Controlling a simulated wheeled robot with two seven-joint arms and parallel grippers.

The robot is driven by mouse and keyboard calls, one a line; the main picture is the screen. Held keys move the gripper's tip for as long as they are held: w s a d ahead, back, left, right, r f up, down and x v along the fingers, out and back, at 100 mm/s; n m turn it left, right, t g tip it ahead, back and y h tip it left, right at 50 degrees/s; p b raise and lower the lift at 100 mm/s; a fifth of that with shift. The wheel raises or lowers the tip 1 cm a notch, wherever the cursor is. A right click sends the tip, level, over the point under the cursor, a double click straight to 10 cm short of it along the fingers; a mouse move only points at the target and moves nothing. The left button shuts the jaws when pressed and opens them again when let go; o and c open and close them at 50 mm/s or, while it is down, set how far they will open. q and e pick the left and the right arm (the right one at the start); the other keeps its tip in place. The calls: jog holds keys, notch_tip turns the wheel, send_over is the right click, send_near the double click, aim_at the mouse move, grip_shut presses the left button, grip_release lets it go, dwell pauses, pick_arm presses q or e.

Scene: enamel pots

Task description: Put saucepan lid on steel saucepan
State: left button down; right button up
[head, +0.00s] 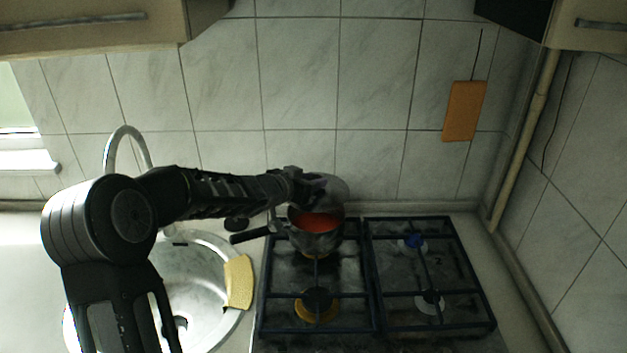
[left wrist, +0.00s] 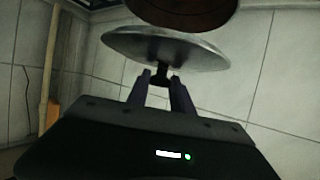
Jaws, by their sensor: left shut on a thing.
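The steel saucepan (head: 316,241) stands on the back left burner of the stove, with red contents showing inside and its dark handle pointing left. My left gripper (head: 305,190) is above the back left part of the pan. In the left wrist view my left gripper (left wrist: 161,88) is shut on the dark knob of the saucepan lid (left wrist: 165,49), a grey metal disc. In the head view the lid (head: 335,188) is partly hidden by the gripper and sits above the pan's back rim, apart from full cover. My right gripper is not in view.
The gas stove (head: 432,322) has black grates, with its other burners empty. A round steel sink (head: 205,262) with a yellow cloth (head: 239,282) on its edge lies to the left. The tiled wall (head: 300,80) stands close behind the pan.

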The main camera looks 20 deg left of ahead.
aim_at(298, 207)
pick_arm(q)
jog(key=shift+f+b, duration=2)
jog(key=shift+f, duration=0.6)
jog(key=shift+f+b, duration=0.5)
jog(key=shift+f, duration=0.2)
jog(key=shift+s+f, duration=0.1)
jog(key=c, duration=1)
grip_release()
jog(key=shift+c, duration=0.2)
jog(key=v, duration=0.7)
jog(key=shift+s+p, duration=0.3)
